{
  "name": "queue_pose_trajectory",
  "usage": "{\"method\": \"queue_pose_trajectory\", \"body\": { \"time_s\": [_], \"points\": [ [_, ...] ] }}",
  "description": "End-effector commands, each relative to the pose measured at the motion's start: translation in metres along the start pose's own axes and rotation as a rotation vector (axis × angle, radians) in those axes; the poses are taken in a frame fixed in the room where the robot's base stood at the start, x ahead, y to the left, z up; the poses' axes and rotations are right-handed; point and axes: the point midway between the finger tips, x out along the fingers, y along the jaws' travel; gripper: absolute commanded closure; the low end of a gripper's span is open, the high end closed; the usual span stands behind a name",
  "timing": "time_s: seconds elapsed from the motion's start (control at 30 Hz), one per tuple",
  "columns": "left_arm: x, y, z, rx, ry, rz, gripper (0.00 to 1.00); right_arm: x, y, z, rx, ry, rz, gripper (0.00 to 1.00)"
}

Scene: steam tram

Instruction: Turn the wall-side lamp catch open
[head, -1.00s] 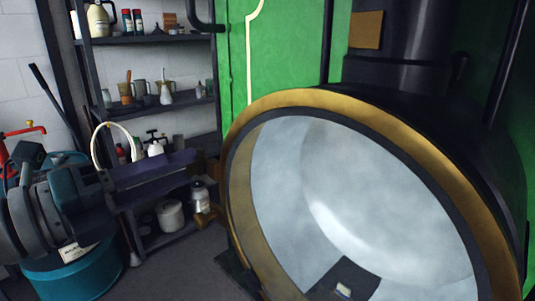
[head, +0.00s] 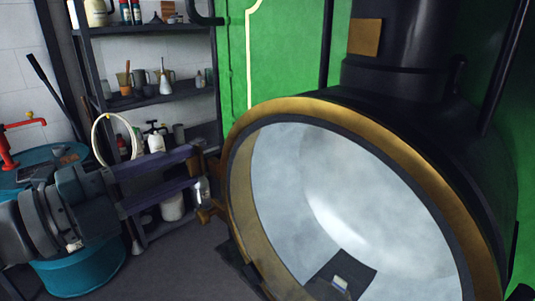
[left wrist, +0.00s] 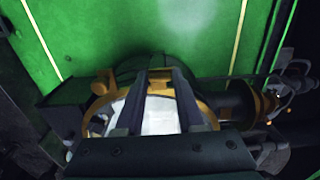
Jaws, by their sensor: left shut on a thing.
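The lamp (head: 262,120) fills the right half of the head view, with a wide brass rim and a pale reflector inside. My left gripper (head: 196,166) reaches in from the left, its two long dark fingers pointing at the lamp's left side. It is shut on the wall-side lamp catch; the contact itself is mostly hidden. A brass fitting (head: 208,212) shows just below the fingertips, beside the rim. In the left wrist view the fingers (left wrist: 160,76) stand in front of the lamp's brass rim (left wrist: 207,112), with the white face between them. My right gripper is not in view.
A dark shelf rack (head: 150,101) with bottles and cans stands behind my left gripper. A teal drum (head: 85,275) stands below the arm. A green panel (head: 290,60) and a black cylinder (head: 400,75) rise behind the lamp. Grey floor is clear between drum and lamp.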

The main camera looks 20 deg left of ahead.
Motion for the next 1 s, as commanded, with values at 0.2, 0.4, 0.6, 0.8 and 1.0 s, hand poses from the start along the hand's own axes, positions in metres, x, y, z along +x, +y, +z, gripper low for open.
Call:
{"method": "queue_pose_trajectory", "body": {
  "time_s": [0.2, 0.4, 0.6, 0.8, 1.0],
  "points": [
    [0.0, 0.0, 0.0, -0.003, 0.0, -0.001, 1.0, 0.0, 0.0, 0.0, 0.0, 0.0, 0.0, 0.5],
    [0.0, 0.0, 0.0, -0.002, 0.0, 0.0, 0.49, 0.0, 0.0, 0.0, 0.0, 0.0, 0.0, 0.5],
    [0.0, 0.0, 0.0, -0.001, 0.0, 0.0, 0.32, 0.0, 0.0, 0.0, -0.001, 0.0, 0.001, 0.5],
    [-0.001, 0.0, 0.0, -0.001, 0.0, 0.0, 0.32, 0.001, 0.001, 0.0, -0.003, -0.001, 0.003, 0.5],
    [-0.019, 0.004, 0.0, -0.002, 0.0, 0.002, 0.32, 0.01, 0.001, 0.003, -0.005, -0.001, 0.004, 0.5]
  ]
}}
